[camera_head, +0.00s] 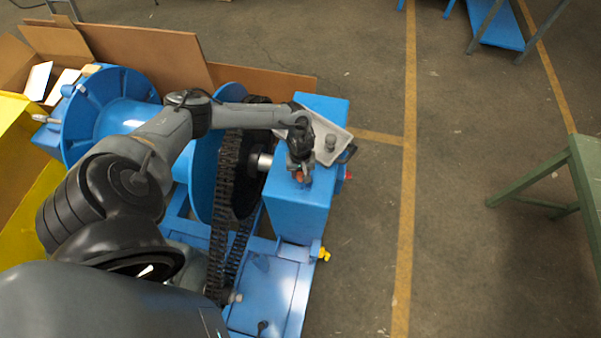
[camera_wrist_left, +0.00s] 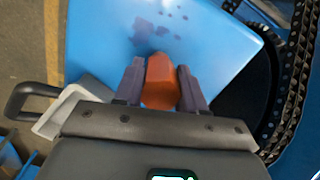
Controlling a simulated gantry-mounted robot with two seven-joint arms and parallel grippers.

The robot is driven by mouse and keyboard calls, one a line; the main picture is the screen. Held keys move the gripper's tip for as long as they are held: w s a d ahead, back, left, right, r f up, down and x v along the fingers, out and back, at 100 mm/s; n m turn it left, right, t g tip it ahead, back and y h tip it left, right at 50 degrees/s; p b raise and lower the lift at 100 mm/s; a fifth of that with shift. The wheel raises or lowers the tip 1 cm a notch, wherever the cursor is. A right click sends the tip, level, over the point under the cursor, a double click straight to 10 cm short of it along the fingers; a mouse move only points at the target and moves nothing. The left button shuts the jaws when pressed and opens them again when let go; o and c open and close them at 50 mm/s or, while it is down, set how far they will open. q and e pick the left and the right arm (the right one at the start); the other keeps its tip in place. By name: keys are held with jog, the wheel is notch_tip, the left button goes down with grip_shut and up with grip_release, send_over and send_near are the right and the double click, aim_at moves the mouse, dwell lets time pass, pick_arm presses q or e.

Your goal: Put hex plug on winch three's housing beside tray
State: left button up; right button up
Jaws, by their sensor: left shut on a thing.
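An orange-red hex plug (camera_wrist_left: 160,85) sits between the two dark fingers of my left gripper (camera_wrist_left: 160,72), which is shut on it. In the head view the gripper (camera_head: 300,172) hangs over the top of the blue winch housing (camera_head: 300,215), and a bit of the plug (camera_head: 300,177) shows below it. The housing top (camera_wrist_left: 215,40) lies under the plug in the wrist view; whether they touch I cannot tell. The grey tray (camera_head: 338,131) is at the far end of the housing top, just beyond the gripper. Its edge shows in the wrist view (camera_wrist_left: 62,109). My right gripper is not in view.
A black chain (camera_head: 224,185) and blue drum (camera_head: 115,107) stand left of the housing. A small grey part (camera_head: 331,142) is in the tray. Cardboard (camera_head: 150,55) stands behind. A green table (camera_head: 585,175) is at the right, with open floor between.

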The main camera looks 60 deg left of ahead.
pick_arm(q)
jog(key=shift+f, duration=0.1)
jog(key=o, duration=1.1)
jog(key=shift+f, duration=0.1)
jog(key=shift+c, duration=0.2)
